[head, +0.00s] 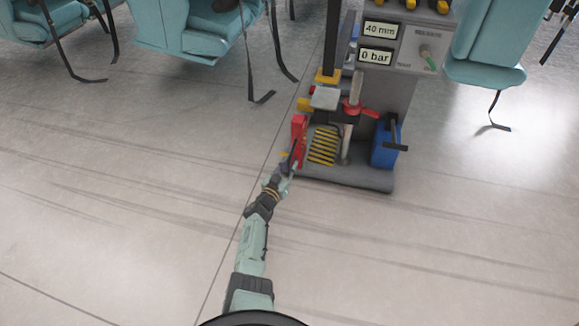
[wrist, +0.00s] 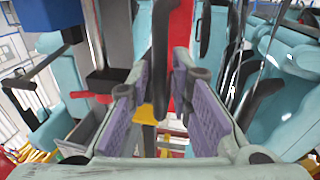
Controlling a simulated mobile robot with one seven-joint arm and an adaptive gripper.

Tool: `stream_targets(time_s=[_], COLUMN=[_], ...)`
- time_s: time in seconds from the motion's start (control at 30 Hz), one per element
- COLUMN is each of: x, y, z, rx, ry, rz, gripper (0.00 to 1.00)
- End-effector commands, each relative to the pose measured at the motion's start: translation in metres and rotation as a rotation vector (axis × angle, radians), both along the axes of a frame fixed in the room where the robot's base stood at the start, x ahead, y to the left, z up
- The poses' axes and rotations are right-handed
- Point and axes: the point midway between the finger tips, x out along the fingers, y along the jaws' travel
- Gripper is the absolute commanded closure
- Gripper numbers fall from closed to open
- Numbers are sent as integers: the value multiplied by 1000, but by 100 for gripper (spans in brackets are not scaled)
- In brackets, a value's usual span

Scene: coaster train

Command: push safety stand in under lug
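The safety stand (head: 298,138) is a red upright piece at the left front of the lifting station's base, and it shows as a red strip in the wrist view (wrist: 187,28). My gripper (head: 288,168) is at its near side. In the wrist view, the purple-padded fingers stand on both sides of a dark upright handle (wrist: 161,70) in front of the red strip and look closed on it. A grey block that looks like the lug (head: 325,97) juts from the yellow carriage, higher and right of the stand. The stand appears beside it, not under it.
The station's grey base (head: 350,178) carries a yellow-black striped plate (head: 322,146), a red-collared post (head: 354,110) and a blue box (head: 385,143) with a black handle. Displays read 40 mm and 0 bar. Teal seats with hanging straps (head: 205,40) stand behind. Front floor is clear.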

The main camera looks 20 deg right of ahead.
Motion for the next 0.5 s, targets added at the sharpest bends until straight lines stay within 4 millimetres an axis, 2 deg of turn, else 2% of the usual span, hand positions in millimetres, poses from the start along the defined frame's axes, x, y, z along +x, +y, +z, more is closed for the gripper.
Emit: stream_targets(time_s=[0.23,0.5], x=[0,0], y=[0,0], z=[0,0], rx=[0,0], ry=[0,0], rz=[0,0], gripper=[100,100])
